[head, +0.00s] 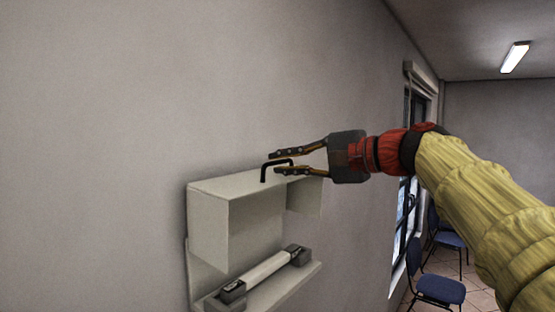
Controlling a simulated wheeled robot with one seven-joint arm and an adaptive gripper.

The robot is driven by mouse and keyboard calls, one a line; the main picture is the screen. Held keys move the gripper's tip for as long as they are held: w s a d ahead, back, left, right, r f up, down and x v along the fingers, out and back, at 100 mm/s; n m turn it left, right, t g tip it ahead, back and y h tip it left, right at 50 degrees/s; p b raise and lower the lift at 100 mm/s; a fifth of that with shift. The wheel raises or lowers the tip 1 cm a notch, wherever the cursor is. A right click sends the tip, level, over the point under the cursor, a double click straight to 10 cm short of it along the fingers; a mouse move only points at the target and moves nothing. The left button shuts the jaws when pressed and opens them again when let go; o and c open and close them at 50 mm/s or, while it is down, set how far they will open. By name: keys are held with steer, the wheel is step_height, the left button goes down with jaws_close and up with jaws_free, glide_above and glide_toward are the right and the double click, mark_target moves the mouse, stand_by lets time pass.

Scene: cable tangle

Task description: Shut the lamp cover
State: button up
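The pale lamp cover (208,226) is a box-like shell on the wall. It sits raised, and the space below it is open. A black bar handle (265,172) stands up from its top face. The lamp's white tube (268,268) lies exposed below the cover, between two dark end holders. My gripper (274,162) is open at the handle, with its fingers pointing left. The handle's bar shows between the two fingers, and its far end is hidden behind the nearer finger. I cannot tell whether either finger touches it.
The lamp's lower ledge (285,287) juts out under the tube. The grey wall left of the lamp is bare. A window (412,205) is in the wall to the right. Blue chairs (440,290) stand on the tiled floor at the lower right.

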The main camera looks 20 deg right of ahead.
steer(key=shift+x, duration=1.1)
steer(key=shift+c, duration=1)
jaws_close()
steer(key=shift+f, duration=0.1)
